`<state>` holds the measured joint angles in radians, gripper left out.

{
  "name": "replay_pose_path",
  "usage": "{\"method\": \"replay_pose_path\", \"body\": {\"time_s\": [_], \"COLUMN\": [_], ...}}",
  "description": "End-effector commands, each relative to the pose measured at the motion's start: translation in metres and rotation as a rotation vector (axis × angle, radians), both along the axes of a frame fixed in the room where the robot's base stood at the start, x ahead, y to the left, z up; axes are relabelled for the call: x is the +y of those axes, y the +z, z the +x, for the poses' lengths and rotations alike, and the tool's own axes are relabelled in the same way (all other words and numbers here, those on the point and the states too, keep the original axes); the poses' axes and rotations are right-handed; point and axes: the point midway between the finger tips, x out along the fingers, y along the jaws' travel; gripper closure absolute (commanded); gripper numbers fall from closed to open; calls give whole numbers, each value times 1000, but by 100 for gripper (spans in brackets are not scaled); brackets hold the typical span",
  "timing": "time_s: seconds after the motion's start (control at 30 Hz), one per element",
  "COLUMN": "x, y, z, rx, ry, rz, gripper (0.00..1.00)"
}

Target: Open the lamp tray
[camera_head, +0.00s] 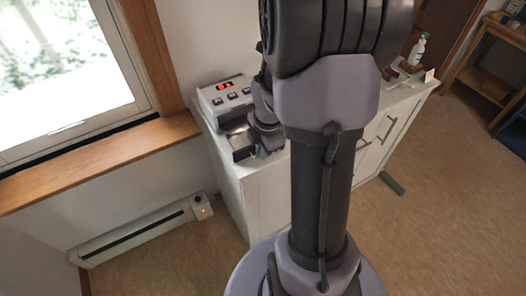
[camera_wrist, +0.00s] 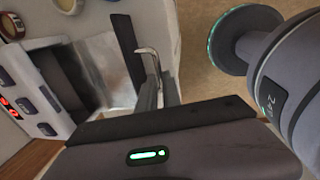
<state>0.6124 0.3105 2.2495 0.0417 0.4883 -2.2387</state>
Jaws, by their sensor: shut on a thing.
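The lamp unit (camera_head: 222,97) is a white box with a red display and several dark buttons, on the white cabinet by the window. It also shows at the left of the wrist view (camera_wrist: 24,100). Its tray (camera_wrist: 104,62) is a shiny silver surface between the housing and a dark front panel (camera_wrist: 127,44), so it stands out from the housing. A curved metal handle (camera_wrist: 146,51) is on the panel's outer side. My gripper (camera_wrist: 158,82) is shut on this handle; the fingers partly hide it. In the head view my gripper (camera_head: 258,140) is beside the tray front.
The white cabinet top (camera_head: 392,99) holds a clear bottle (camera_head: 417,50) and small items at its far end. Round containers (camera_wrist: 65,5) stand near the lamp unit. A wooden window sill (camera_head: 110,160) is at left, with a heater (camera_head: 140,236) below. Open floor lies right.

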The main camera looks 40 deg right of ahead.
Motion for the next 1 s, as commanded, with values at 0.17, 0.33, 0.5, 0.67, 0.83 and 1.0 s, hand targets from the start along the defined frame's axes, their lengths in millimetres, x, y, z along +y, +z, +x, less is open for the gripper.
{"method": "replay_pose_path", "body": {"time_s": [0.17, 0.33, 0.5, 0.67, 0.83, 1.0], "x": [1, 1, 1, 1, 2, 3], "y": [-1, -1, -1, 5, 40, 97], "z": [-2, -2, -1, -2, -7, -16], "rx": [5, 4, 3, 3, 0, -1], "ry": [0, -1, -1, 0, -1, -2], "rz": [4, 3, 3, 2, 0, -1], "gripper": [100, 69, 69, 69, 69, 69]}}
